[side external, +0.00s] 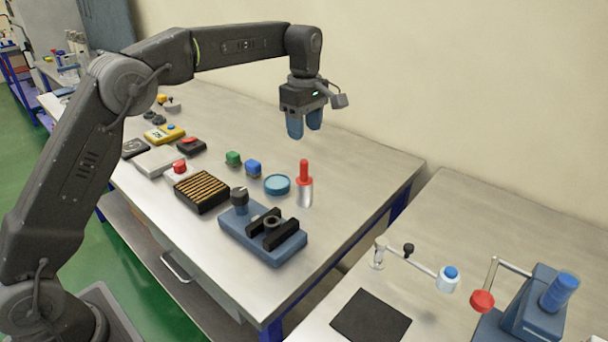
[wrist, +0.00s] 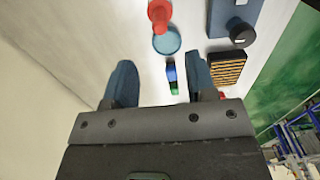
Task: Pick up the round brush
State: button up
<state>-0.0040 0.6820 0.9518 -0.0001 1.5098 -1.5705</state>
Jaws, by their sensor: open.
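A red-handled piece (side external: 304,172) stands upright, with a red collar and a silver round lower part (side external: 304,193). It looks most like the round brush, but I see no bristles and cannot be sure. In the wrist view its red top (wrist: 158,12) shows at the upper edge. My gripper (side external: 305,130) hangs above the table behind it, with its two blue fingers pointing down. The fingers are apart with nothing between them, and in the wrist view my gripper (wrist: 160,80) also shows open. It touches nothing.
A blue round dish (side external: 277,185) lies just left of the red-handled piece. A blue fixture (side external: 235,232) and a black slatted box (side external: 202,191) stand nearer. The back right tabletop is clear.

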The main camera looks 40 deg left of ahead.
aim_at(304, 160)
notch_tip(304, 160, down, 12)
jog(key=shift+r, duration=0.15)
dwell(0.4)
jog(key=shift+c, duration=0.3)
grip_shut()
